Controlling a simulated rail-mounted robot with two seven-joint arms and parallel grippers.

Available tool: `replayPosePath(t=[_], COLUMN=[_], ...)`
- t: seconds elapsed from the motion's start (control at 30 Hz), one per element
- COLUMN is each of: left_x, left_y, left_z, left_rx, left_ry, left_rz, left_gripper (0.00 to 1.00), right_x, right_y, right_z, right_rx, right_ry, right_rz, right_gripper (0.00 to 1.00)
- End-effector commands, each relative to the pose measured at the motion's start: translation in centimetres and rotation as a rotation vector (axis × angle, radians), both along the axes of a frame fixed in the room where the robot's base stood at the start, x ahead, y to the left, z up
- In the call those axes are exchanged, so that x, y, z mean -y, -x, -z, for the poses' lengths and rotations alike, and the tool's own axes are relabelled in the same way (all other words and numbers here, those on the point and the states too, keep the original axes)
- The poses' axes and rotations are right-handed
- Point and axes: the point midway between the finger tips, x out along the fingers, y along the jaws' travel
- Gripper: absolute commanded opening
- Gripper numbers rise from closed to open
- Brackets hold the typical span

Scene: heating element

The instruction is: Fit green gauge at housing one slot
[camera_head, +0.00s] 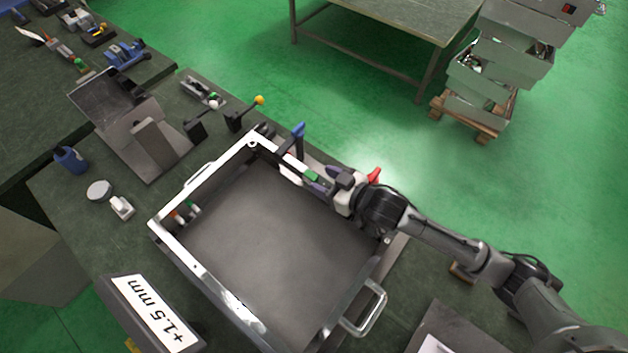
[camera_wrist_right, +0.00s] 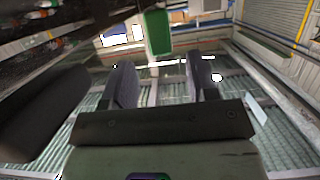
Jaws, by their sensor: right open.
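The housing (camera_head: 212,284) is a large open metal tray with pale rims and handles, standing on the bench. My right gripper (camera_head: 317,182) is at its far right rim, with the jaws open. A small green piece (camera_head: 311,176), apparently the green gauge, is at the fingertips. In the right wrist view the green gauge (camera_wrist_right: 158,32) shows as a green block just beyond and between the two open fingers (camera_wrist_right: 161,82), with no visible grip on it. I cannot make out the slot clearly. My left gripper is not in view.
Levers with a blue handle (camera_head: 297,132), a red handle (camera_head: 374,174) and a yellow knob (camera_head: 259,100) rise by the far rim. Small orange and green parts (camera_head: 186,211) sit at the tray's left wall. A "+1.5 mm" sign (camera_head: 155,312) stands in front. The tray floor is bare.

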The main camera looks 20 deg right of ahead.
Motion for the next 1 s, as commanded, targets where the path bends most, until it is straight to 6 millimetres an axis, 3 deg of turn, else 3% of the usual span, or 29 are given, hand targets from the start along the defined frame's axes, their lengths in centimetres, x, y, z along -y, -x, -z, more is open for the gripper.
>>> replayPosePath(t=[0.5, 0.87, 1.0], left_x=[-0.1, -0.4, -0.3], left_y=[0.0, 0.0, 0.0], left_z=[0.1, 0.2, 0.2], left_rx=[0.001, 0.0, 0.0], left_ry=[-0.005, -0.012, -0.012], left_rz=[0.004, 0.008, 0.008], left_gripper=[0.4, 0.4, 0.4], right_x=[-2.9, -3.2, -3.2], right_y=[-4.7, -5.2, -5.2], right_z=[1.7, 2.0, 2.0], right_rx=[0.0, -0.001, -0.001], right_ry=[0.001, 0.002, 0.002], right_rz=[0.0, 0.0, 0.0], right_gripper=[0.53, 0.53, 0.42])
